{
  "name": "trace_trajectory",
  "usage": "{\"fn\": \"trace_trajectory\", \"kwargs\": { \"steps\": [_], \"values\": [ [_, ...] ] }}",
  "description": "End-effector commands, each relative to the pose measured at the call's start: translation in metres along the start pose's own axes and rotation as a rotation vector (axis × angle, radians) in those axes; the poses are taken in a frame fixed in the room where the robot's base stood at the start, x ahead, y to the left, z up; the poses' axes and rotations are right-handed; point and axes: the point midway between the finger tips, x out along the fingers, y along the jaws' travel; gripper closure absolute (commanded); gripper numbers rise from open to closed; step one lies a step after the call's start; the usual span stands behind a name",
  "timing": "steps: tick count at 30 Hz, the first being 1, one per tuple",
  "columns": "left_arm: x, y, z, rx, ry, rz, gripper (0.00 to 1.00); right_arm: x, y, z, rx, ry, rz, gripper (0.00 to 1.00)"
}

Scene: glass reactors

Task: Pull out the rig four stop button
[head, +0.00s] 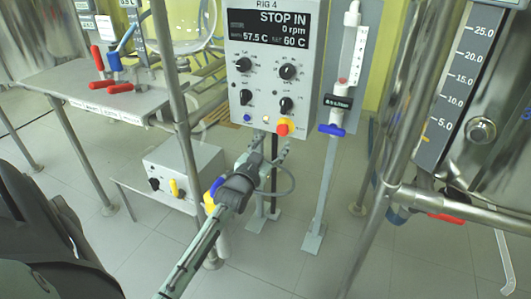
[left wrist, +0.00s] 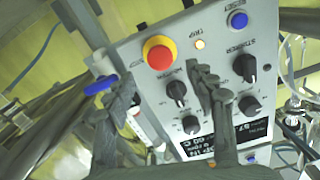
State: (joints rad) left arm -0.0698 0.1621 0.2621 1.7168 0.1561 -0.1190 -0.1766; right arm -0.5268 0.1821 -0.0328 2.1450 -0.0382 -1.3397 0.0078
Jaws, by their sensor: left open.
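The rig four panel (head: 272,65) is a light grey box labelled RIG 4; its display (head: 269,27) reads STOP IN and 0 rpm. The stop button (head: 283,129) is red with a yellow collar at the panel's lower right edge. In the left wrist view the panel appears upside down, and the stop button (left wrist: 158,53) shows between my finger lines. My left gripper (head: 271,146) is open and empty, just below the panel, fingers pointing up at it. It looks apart from the button. In the left wrist view its fingers (left wrist: 146,42) spread wide. My right gripper is not in view.
Black knobs (head: 288,72) and a blue button (head: 247,118) share the panel. A steel post (head: 174,90) and a steel vessel (head: 480,130) flank the panel. A grey box (head: 183,168) sits low at left.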

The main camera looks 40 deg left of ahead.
Motion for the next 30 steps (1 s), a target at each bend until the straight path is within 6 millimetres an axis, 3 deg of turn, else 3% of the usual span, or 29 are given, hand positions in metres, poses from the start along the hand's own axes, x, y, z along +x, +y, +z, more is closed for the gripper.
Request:
{"fn": "trace_trajectory", "kwargs": {
  "steps": [3,10,30],
  "values": [
    [-0.026,0.000,0.001,0.000,-0.002,0.000,0.45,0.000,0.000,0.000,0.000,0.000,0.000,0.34],
    [-0.054,0.000,0.000,0.000,-0.001,-0.001,0.45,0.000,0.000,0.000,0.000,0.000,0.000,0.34],
    [-0.059,0.001,0.001,0.000,-0.005,0.002,0.45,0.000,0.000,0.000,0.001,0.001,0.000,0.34]
  ]
}}
